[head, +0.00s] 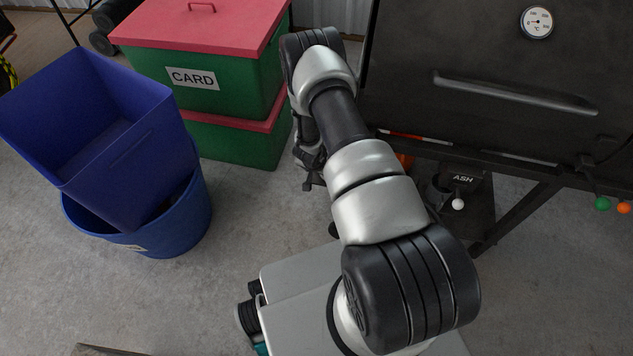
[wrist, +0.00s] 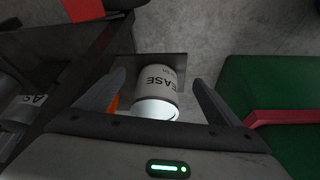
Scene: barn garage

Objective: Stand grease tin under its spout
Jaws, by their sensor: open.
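The grease tin (wrist: 158,84), a pale cylinder with a dark label reading "EASE", shows in the wrist view over a dark flat plate (wrist: 178,63). My gripper (wrist: 157,77) is open, with one finger on each side of the tin. I cannot tell whether either finger touches it. In the head view my gripper (head: 311,168) hangs low between the green boxes and the black smoker (head: 480,75), and the tin is hidden or too unclear to make out there. I cannot make out the spout in either view.
A dark box marked ASH (head: 463,180) is under the smoker. Stacked green boxes with red lids, the upper marked CARD (head: 235,65), stand left of my arm. A blue bin (head: 95,125) tilts inside a round blue tub (head: 185,225). Floor between tub and my base is clear.

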